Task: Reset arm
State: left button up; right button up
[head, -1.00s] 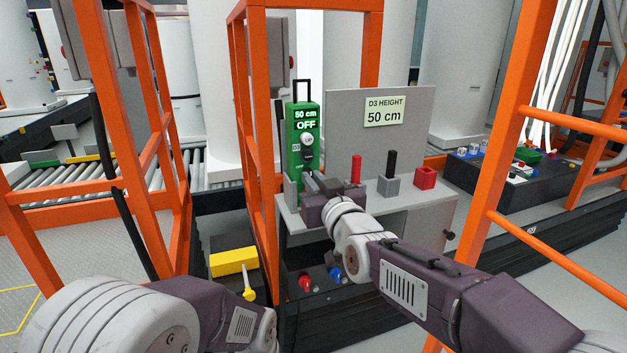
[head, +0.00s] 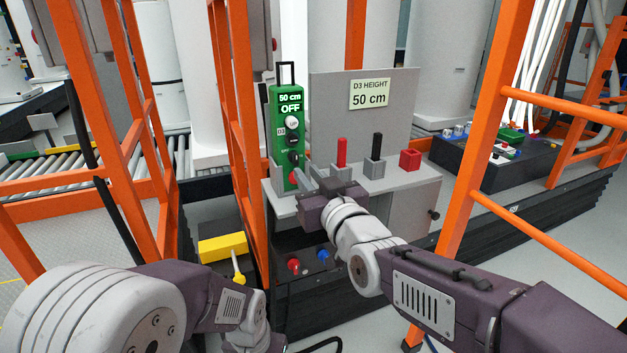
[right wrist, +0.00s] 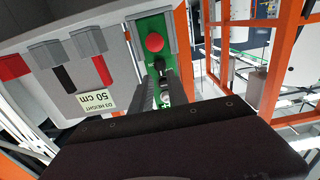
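A green control box (head: 284,120) reading "50 cm" and "OFF" stands upright at the left end of the grey bench. It has a pale knob, dark knobs and a red button low down. My right gripper (head: 313,178) is in front of and just right of its lower part, fingers apart and empty. In the right wrist view the box (right wrist: 157,25) shows between and beyond the two fingers (right wrist: 162,90); contact cannot be told. My left arm (head: 200,300) fills the lower left of the head view, and its gripper is out of sight.
The bench (head: 410,195) holds a red handle (head: 341,152), a black handle (head: 376,147) and a red block (head: 410,159). A "D3 HEIGHT 50 cm" sign (head: 369,93) is on the panel behind. Orange posts (head: 488,130) flank the bench. A yellow block (head: 222,247) lies low left.

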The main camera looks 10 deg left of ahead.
jog(key=shift+v, duration=1.75)
